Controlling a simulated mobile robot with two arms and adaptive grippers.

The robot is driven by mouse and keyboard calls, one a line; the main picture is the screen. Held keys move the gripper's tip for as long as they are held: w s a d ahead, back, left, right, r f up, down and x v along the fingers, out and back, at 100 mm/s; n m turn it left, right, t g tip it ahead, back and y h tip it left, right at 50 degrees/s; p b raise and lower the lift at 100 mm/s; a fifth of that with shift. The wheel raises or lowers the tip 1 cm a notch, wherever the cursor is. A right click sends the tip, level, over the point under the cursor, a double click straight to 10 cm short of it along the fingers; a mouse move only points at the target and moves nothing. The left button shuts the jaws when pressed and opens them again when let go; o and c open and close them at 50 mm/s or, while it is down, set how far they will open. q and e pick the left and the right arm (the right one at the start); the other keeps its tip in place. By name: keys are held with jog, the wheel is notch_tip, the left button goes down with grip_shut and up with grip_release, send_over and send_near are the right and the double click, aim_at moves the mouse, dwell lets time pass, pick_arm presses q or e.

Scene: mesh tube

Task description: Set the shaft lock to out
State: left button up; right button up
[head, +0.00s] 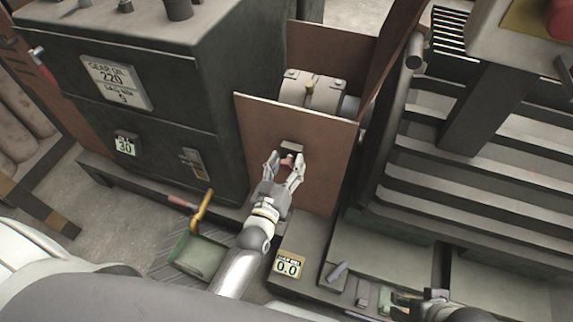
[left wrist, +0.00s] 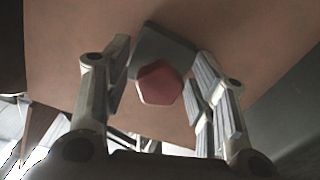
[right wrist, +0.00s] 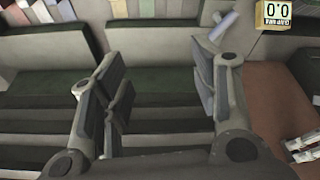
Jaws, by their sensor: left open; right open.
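A small red knob (head: 287,161), which looks like the shaft lock, sticks out of a grey block (head: 292,146) on the brown panel (head: 300,125). In the left wrist view the red knob (left wrist: 159,84) has a six-sided end, and the grey plate (left wrist: 165,50) is behind it. My left gripper (head: 286,163) is open, with its fingers on either side of the knob; I see gaps on both sides. My right gripper (head: 385,297) is open and empty at the bottom right, partly cut off; it also shows in the right wrist view (right wrist: 158,85). No out marking is readable.
A dark gearbox (head: 150,100) with labels stands left of the panel. A gold lever (head: 202,211) and green tray (head: 198,256) lie low left of my left arm. A 0.0 display (head: 288,266) is below the panel. Grey ribbed steps (head: 480,190) fill the right.

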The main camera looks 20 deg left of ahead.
aim_at(285, 169)
pick_arm(q)
grip_shut()
jog(key=shift+s, duration=0.2)
jog(key=s+p, duration=0.2)
jog(key=shift+s, duration=0.35)
jog(key=shift+s+f, duration=0.15)
jog(key=shift+c, duration=2.3)
grip_release()
jog(key=o, duration=0.5)
jog(key=shift+s, duration=0.1)
jog(key=shift+c, duration=0.2)
pick_arm(e)
jog(key=x, duration=0.4)
jog(key=shift+a+f, duration=0.1)
jog(key=shift+f, duration=0.1)
